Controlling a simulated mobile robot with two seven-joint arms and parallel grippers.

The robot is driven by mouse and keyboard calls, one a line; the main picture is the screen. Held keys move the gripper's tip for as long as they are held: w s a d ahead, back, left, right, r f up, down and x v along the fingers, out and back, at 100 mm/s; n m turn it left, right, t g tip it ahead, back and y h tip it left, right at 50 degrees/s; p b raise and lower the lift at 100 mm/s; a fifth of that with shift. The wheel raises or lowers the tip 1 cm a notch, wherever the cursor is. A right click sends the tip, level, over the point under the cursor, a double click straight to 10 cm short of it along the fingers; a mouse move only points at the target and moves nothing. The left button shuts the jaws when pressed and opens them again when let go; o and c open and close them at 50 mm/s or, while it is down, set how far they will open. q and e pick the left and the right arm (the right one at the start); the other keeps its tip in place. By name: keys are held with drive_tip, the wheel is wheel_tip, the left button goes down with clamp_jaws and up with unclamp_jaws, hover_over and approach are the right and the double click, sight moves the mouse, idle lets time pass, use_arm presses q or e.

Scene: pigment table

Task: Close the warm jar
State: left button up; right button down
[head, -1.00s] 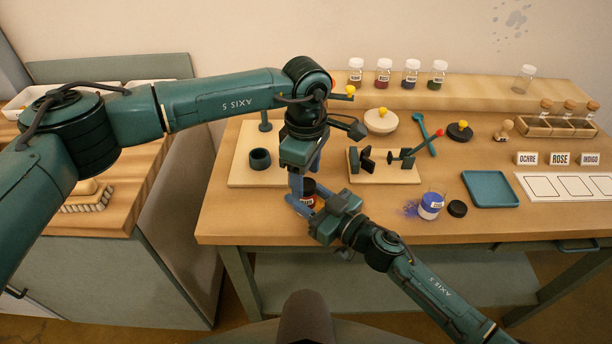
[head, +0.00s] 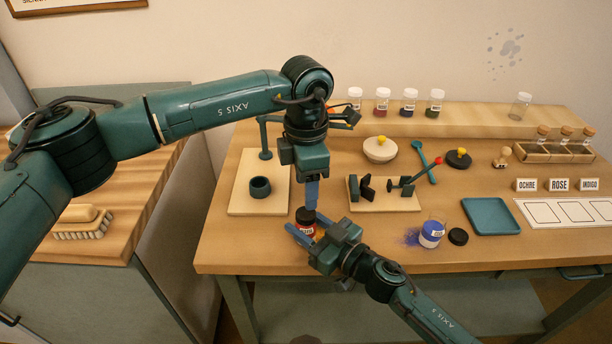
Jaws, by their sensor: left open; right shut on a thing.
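The warm jar (head: 307,230) is a small red jar with a label, upright near the table's front edge. A black lid (head: 305,214) sits on its top; I cannot tell how tightly. My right gripper (head: 303,236) comes in from the lower right and is shut on the jar's body, hiding part of it. My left gripper (head: 311,207) points down just above and behind the lid. It is open, with its fingers lined up in this view so the gap hardly shows. I cannot tell whether it touches the lid.
A board with a dark ring (head: 260,187) stands left, and a board with a small clamp-like fixture (head: 384,192) right. An open blue jar (head: 431,232) with spilled powder and a black lid (head: 458,237) lie further right. A teal tray (head: 490,216) is beyond.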

sight(306, 213)
use_arm(q)
drive_tip(key=n, duration=0.2)
drive_tip(key=r+n, duration=0.1)
drive_tip(key=n, duration=0.3)
drive_tip(key=shift+r, duration=0.3)
drive_tip(key=shift+f, duration=4.05)
drive_tip(key=shift+c, duration=0.3)
drive_tip(key=c, duration=0.9)
drive_tip(key=o, duration=1.1)
wheel_tip(306, 213, up, 12)
drive_tip(key=shift+r, duration=0.1)
